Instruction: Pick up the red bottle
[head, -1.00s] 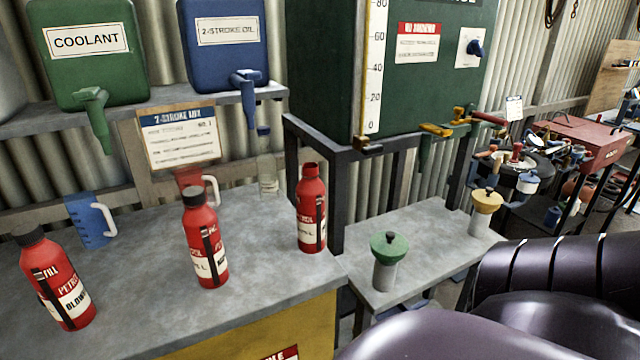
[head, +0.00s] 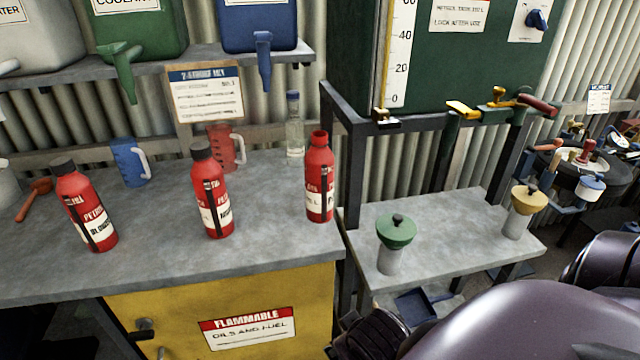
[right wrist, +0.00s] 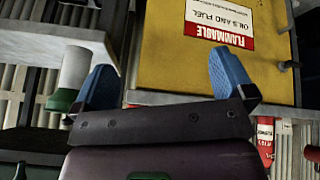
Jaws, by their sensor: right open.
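Three red bottles with white labels and dark stripes stand upright on the grey bench top in the head view. The left bottle (head: 87,207) and the middle bottle (head: 212,192) have dark caps. The right bottle (head: 319,178) shows a red neck without a dark cap and stands near the bench's right end. In the right wrist view, my right gripper (right wrist: 165,78) has its two blue fingers wide apart with nothing between them. It faces the yellow cabinet front, and a red bottle (right wrist: 265,142) shows partly at the lower right. My left gripper is out of view.
The yellow cabinet (head: 170,310) is under the bench. A blue jug (head: 130,163), a red jug (head: 221,150) and a clear bottle (head: 294,128) stand behind the red bottles. A lower grey table to the right holds a green-topped container (head: 396,232) and a yellow-topped one (head: 523,200).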

